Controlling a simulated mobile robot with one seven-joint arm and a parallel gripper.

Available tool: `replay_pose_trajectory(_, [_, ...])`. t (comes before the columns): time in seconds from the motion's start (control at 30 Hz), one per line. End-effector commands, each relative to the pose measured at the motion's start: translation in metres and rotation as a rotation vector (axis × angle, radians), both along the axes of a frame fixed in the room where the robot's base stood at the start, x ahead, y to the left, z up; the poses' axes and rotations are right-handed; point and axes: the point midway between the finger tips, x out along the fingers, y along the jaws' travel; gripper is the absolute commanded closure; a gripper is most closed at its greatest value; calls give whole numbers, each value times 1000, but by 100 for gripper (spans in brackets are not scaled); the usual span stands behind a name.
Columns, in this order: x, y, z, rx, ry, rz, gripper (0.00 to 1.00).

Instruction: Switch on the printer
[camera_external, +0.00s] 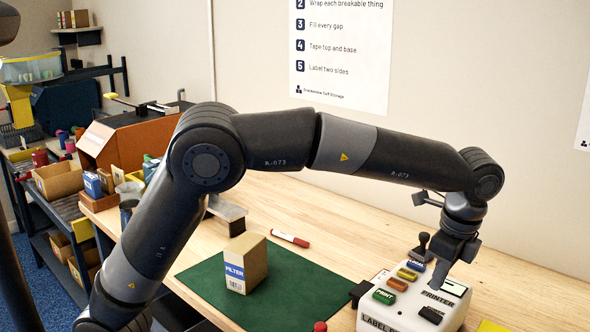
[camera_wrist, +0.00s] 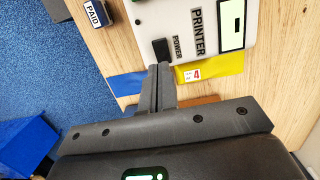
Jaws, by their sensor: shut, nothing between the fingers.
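The white label printer (camera_external: 387,318) stands at the front right of the bench, with coloured buttons on its top. Its black power switch (camera_external: 431,315) is near the front right corner. In the wrist view the switch (camera_wrist: 161,48) sits beside the word POWER on the white printer top (camera_wrist: 180,15), near a pale green display (camera_wrist: 232,22). My gripper (camera_external: 437,284) is shut and empty, pointing down over the printer. In the wrist view its fingertips (camera_wrist: 159,68) are right by the switch's near edge; whether they touch it I cannot tell.
A green mat (camera_external: 205,272) with a FILTER carton (camera_external: 246,262) and a red marker (camera_external: 290,239) lie left of the printer. A dark-handled stamp (camera_external: 422,244) stands behind it. Yellow (camera_wrist: 212,68) and blue (camera_wrist: 125,83) pieces lie by the printer's near edge.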

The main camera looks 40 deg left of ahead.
Motion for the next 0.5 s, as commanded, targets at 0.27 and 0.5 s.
replay_pose_trajectory(0.27, [0, 7, -48, 1, 0, 0, 100])
replay_pose_trajectory(0.5, [0, 8, -61, -1, -1, 0, 100])
